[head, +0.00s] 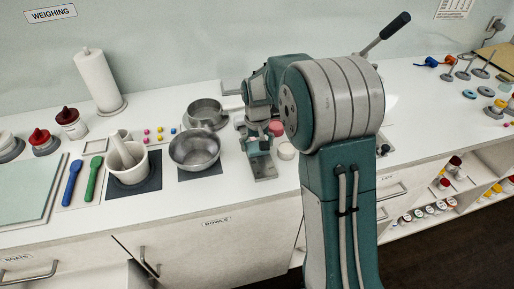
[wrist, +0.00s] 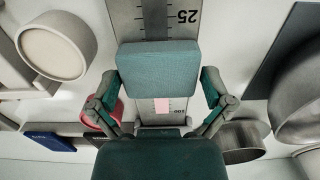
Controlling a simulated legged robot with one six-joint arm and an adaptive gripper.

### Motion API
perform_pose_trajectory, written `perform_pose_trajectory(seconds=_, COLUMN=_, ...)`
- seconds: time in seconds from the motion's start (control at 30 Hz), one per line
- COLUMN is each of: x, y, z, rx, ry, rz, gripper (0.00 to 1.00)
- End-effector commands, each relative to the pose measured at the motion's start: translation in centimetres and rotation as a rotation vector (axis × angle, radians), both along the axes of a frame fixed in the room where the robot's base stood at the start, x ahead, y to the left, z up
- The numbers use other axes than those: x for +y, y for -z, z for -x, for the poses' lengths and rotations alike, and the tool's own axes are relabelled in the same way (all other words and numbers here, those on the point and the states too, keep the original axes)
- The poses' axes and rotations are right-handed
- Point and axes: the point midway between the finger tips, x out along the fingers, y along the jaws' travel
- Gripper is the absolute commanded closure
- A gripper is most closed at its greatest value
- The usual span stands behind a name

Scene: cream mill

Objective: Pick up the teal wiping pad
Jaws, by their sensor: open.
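The teal wiping pad (wrist: 158,68) shows in the wrist view as a flat, rounded block in front of a grey graduated strip. My gripper (wrist: 160,82) is open, with one finger on each side of the pad and a narrow gap at each side. I cannot tell whether either finger touches it. In the head view my gripper (head: 257,135) points down over the grey stand on the counter, left of my arm's large joint. A teal patch there may be the pad, but it is too small to tell from the gripper.
A steel bowl (head: 195,149) and a steel pan (head: 206,112) stand just left of the gripper. A round cream-topped container (wrist: 55,50) is close in the wrist view. A mortar (head: 128,168), spoons and a paper towel roll (head: 97,80) stand farther left.

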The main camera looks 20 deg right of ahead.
Motion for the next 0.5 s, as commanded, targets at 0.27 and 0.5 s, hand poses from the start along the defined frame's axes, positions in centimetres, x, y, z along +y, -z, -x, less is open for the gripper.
perform_pose_trajectory(seconds=0.27, x=0.01, y=-0.06, z=-0.02, rx=-0.001, ry=0.000, rz=0.000, gripper=0.32)
perform_pose_trajectory(seconds=0.5, x=0.02, y=-0.07, z=-0.02, rx=0.000, ry=0.000, rz=0.000, gripper=0.37)
